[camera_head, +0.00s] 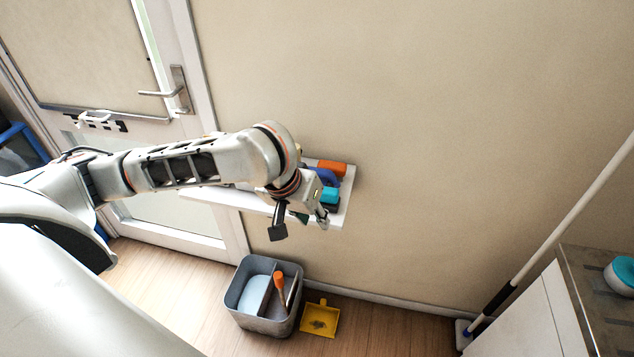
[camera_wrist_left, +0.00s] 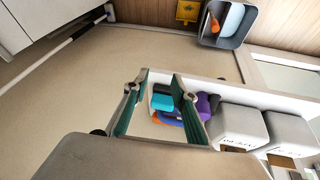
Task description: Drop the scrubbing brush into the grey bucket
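The grey bucket (camera_head: 240,312) stands on the floor below the shelf and also shows in the left wrist view (camera_wrist_left: 241,29). Cleaning items lie on the white shelf: a teal block (camera_head: 329,194), a purple-blue item (camera_head: 326,176) with a curved shape, and an orange one (camera_head: 332,167). I cannot tell for certain which is the scrubbing brush. My left gripper (camera_head: 300,224) is open and empty at the shelf's front edge. In the left wrist view its fingers (camera_wrist_left: 160,74) are spread, with the teal block (camera_wrist_left: 162,102) showing between them. My right gripper is not in view.
The bucket has a divider, with a light blue item (camera_head: 254,294) and an orange-handled item (camera_head: 279,283) inside. A yellow dustpan (camera_head: 319,318) lies beside it. Grey containers (camera_wrist_left: 238,125) stand on the shelf. A long-handled mop (camera_head: 560,230) leans at the right by a cabinet.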

